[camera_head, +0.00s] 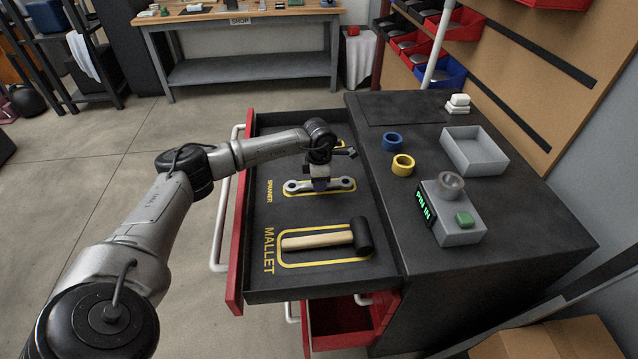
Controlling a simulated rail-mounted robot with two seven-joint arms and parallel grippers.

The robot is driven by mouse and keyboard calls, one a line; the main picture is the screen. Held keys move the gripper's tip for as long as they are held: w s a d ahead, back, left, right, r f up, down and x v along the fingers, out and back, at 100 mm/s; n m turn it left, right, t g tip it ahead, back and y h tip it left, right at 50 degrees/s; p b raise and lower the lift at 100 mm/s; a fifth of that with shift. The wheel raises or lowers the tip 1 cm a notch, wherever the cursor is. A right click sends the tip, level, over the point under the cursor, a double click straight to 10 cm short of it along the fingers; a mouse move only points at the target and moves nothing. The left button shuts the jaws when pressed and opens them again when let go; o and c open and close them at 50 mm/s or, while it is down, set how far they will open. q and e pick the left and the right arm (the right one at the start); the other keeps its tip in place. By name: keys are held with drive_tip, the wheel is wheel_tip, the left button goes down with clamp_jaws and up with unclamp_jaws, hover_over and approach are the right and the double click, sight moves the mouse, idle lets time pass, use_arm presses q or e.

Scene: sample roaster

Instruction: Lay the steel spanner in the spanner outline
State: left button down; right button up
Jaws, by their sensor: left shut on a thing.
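The steel spanner (341,184) is at the yellow spanner outline (288,192) in the open drawer (283,283), lined up with it. I cannot tell whether it rests on the drawer floor or is slightly above it. My left gripper (320,184) points down over the middle of the spanner and is shut on it, hiding part of it and part of the outline. My right gripper is not in view.
A mallet (318,240) lies in its own outline nearer me. On the cabinet top (497,214) stand a blue ring (393,142), a yellow ring (403,164), a grey tray (474,151) and a device with a green button (464,219). A lower red drawer (340,328) is partly open.

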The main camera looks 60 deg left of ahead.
use_arm(q)
drive_tip(key=shift+a, duration=0.1)
drive_tip(key=c, duration=0.9)
unclamp_jaws()
wheel_tip(320, 180, up, 12)
drive_tip(key=p, duration=0.6)
drive_tip(key=shift+r+p, duration=0.15)
drive_tip(key=shift+p, duration=0.25)
